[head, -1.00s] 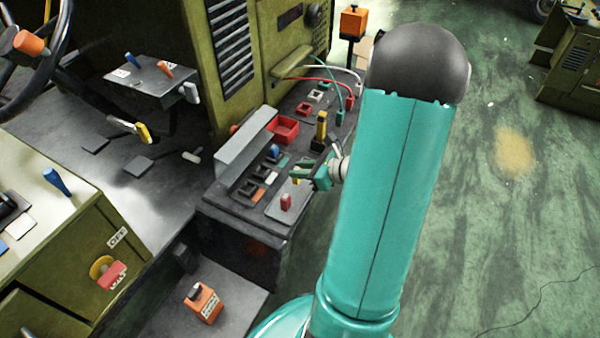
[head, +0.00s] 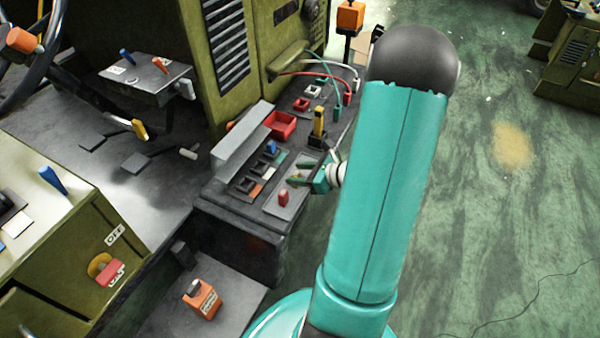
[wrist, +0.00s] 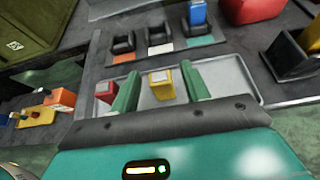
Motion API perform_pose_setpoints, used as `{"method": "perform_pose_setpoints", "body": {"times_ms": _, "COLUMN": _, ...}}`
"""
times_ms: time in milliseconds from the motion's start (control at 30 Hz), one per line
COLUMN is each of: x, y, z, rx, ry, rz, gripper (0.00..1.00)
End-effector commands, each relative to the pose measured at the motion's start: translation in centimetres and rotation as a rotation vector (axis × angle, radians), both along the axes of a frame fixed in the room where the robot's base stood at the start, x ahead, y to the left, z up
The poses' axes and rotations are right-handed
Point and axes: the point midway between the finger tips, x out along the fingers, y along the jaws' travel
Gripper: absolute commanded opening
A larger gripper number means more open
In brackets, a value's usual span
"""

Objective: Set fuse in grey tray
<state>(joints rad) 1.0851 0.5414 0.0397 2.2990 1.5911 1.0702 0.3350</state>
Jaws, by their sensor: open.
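The grey tray (wrist: 228,80) is a shallow light-grey pan on the dark bench top; it also shows in the head view (head: 272,207). A yellow fuse (wrist: 161,85) with a pale top stands in the tray, between the two green fingers of my gripper (wrist: 160,90). The fingers are open, with a visible gap on each side of this fuse. A red fuse (wrist: 105,91) stands at the tray's left end, outside the left finger; it shows in the head view (head: 283,198). My gripper (head: 308,172) is low over the tray there, partly hiding it.
Behind the tray is a row of black sockets (wrist: 160,37) with coloured labels; a blue fuse (wrist: 197,13) stands in one. A red bin (head: 281,125) and a yellow-handled lever (head: 319,122) are close by. Cables hang over the bench's far end.

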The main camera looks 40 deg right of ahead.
Motion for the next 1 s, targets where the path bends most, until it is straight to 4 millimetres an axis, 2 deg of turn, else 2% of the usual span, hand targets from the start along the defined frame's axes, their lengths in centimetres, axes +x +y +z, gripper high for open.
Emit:
{"method": "perform_pose_setpoints", "body": {"times_ms": 167, "x": -0.1, "y": -0.1, "z": 0.5, "rx": 0.000, "ry": 0.000, "rz": -0.001, "gripper": 0.46}}
{"method": "perform_pose_setpoints", "body": {"times_ms": 267, "x": -1.2, "y": -0.6, "z": 1.1, "rx": -0.002, "ry": -0.001, "rz": -0.002, "gripper": 0.46}}
{"method": "perform_pose_setpoints", "body": {"times_ms": 700, "x": -8.7, "y": -3.2, "z": 4.9, "rx": -0.002, "ry": 0.000, "rz": -0.001, "gripper": 0.46}}
{"method": "perform_pose_setpoints", "body": {"times_ms": 833, "x": -9.8, "y": -3.5, "z": 5.4, "rx": 0.000, "ry": 0.000, "rz": 0.000, "gripper": 0.46}}
{"method": "perform_pose_setpoints", "body": {"times_ms": 1000, "x": -10.2, "y": -3.6, "z": 5.6, "rx": 0.001, "ry": 0.000, "rz": 0.000, "gripper": 0.46}}
